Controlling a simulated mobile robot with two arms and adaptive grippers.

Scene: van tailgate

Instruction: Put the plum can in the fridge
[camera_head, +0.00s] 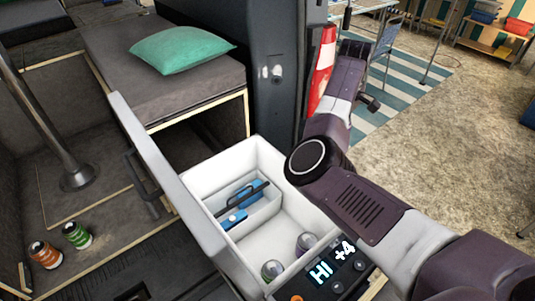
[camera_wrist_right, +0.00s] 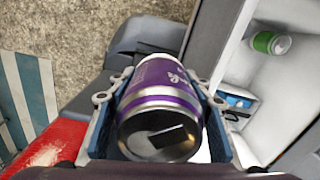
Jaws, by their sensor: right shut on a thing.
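The plum can is a purple and silver can (camera_wrist_right: 160,115), seen end-on in the right wrist view. My right gripper (camera_wrist_right: 162,100) is shut on it, with a blue-lined finger on each side. In the head view my right arm reaches up beside the van's tail light; the held can does not show there. The fridge is an open white chest (camera_head: 275,155) with its lid (camera_head: 165,185) raised to the left and a lit "HI +4" panel. Its white wall also shows at the right of the wrist view (camera_wrist_right: 222,45). My left gripper is not in view.
Inside the fridge are blue items (camera_head: 235,219) in a compartment and two cans, (camera_head: 272,269) and (camera_head: 305,243), near the panel. The red-white tail light (camera_head: 322,65) is close to my right arm.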

